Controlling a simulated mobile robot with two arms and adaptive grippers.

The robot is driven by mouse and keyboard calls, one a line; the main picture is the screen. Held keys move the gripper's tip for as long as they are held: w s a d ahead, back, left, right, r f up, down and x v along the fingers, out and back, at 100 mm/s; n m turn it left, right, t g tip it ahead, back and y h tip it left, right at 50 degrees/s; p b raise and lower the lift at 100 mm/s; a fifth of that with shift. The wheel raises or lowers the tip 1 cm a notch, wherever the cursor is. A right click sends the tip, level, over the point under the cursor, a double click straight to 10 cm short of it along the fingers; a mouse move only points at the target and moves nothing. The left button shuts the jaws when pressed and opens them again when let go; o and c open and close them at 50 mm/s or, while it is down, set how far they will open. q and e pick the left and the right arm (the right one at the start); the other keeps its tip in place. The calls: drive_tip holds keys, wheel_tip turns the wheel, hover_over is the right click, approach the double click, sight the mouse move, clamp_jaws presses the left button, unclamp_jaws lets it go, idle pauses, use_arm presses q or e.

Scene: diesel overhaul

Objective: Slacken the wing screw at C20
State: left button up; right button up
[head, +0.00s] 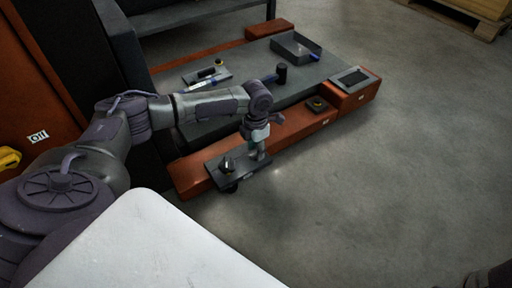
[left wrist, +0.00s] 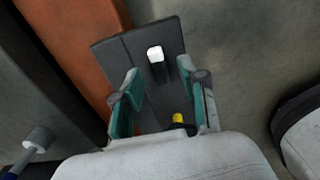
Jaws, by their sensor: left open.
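A dark flat plate (head: 250,177) juts out from the near end of the orange beam. On it stands a dark post with a pale top (head: 228,164); it also shows in the left wrist view (left wrist: 156,64). My left gripper (head: 258,153) is open, pointing down over the plate's other end. In the left wrist view its teal fingers (left wrist: 160,98) stand apart over the plate. A small yellow piece (left wrist: 178,118) shows low between them, partly hidden by the gripper body. I cannot tell which piece is the wing screw, and no C20 label is readable.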

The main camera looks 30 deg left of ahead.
use_arm(q)
drive_tip(key=shift+f+b, duration=0.8)
drive_tip(key=shift+f, duration=0.35)
drive_tip(key=shift+c, duration=0.2)
clamp_jaws()
drive_tip(key=n+p, duration=0.1)
drive_tip(key=p, duration=0.1)
drive_tip(key=n+p, duration=0.2)
drive_tip(key=p, duration=0.1)
drive_tip(key=shift+r+n, duration=0.3)
drive_tip(key=shift+r, duration=0.1)
drive_tip(key=shift+f+n+p, duration=0.15)
drive_tip(key=shift+n+p, duration=0.3)
drive_tip(key=shift+n, duration=0.05)
drive_tip(key=shift+f, duration=0.2)
